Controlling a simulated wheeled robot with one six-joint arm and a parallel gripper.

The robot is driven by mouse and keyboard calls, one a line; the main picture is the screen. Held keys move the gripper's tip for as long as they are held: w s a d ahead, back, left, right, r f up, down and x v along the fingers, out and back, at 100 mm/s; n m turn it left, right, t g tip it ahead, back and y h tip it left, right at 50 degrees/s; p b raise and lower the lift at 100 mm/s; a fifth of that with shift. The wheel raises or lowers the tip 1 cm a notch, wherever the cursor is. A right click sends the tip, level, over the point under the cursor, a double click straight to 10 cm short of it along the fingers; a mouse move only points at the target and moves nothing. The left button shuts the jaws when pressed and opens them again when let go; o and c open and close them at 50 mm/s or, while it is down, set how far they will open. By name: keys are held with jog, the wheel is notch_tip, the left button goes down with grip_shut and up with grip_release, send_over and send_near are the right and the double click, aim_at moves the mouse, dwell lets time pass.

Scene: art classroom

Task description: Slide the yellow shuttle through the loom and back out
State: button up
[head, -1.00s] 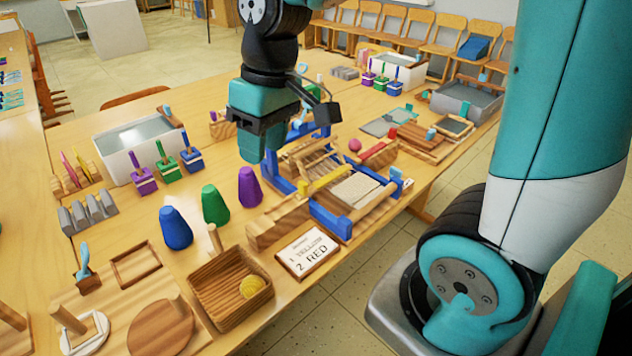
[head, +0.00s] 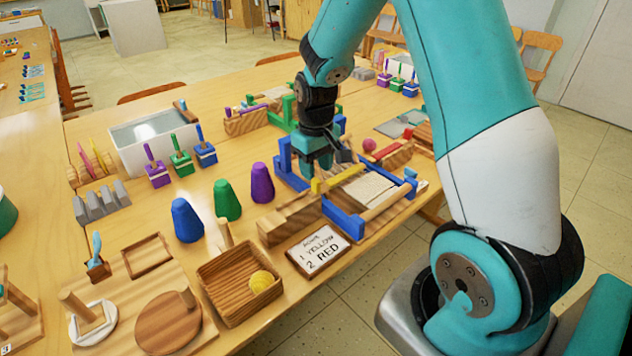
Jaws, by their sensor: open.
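The loom has a blue frame (head: 342,218) with wooden bars and a pale woven cloth (head: 368,189) at its near end. The yellow shuttle (head: 338,179) lies across the loom beside the cloth. My gripper (head: 317,168) points down over the loom, just behind and left of the yellow shuttle. It is open; the fingertips are partly hidden, and I cannot tell whether they touch the shuttle. The red shuttle (head: 391,153) lies on a wooden holder right of the loom.
A card (head: 318,249) reads 1 YELLOW, 2 RED. A wooden box (head: 229,299) with a yellow ball stands front left of the loom. Blue, green and purple cones (head: 262,183) stand left. A green-framed loom (head: 283,112) stands behind.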

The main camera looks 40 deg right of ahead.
aim_at(316, 179)
jog(key=shift+f, duration=2.35)
jog(key=shift+c, duration=0.2)
grip_shut()
